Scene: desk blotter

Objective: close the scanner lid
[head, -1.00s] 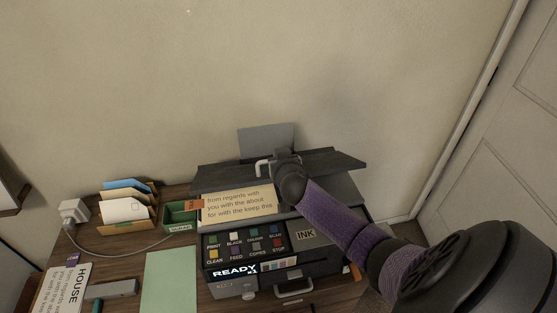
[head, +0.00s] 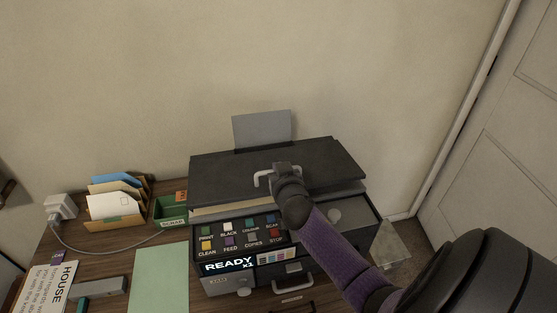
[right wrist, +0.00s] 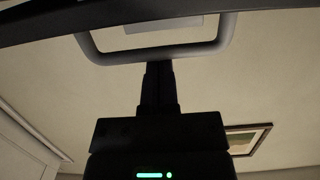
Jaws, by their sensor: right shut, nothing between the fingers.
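The dark scanner lid (head: 315,158) on the printer is lowered to a shallow tilt. A strip of the paper sheet (head: 222,209) shows in the narrow gap under its front edge. The lid has a light grey handle (head: 262,179) at its front, which also shows at the top of the right wrist view (right wrist: 222,38). My right gripper (head: 279,168) is shut and empty at the handle. In the right wrist view its fingertips (right wrist: 158,64) meet or overlap the handle's bar; contact is not certain. My left gripper is out of view.
The printer's button panel (head: 243,240) and READY display (head: 229,266) are below the lid. A green tray (head: 170,213), a letter holder (head: 117,223) and a pale green sheet (head: 161,280) lie to the left. The wall is close behind.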

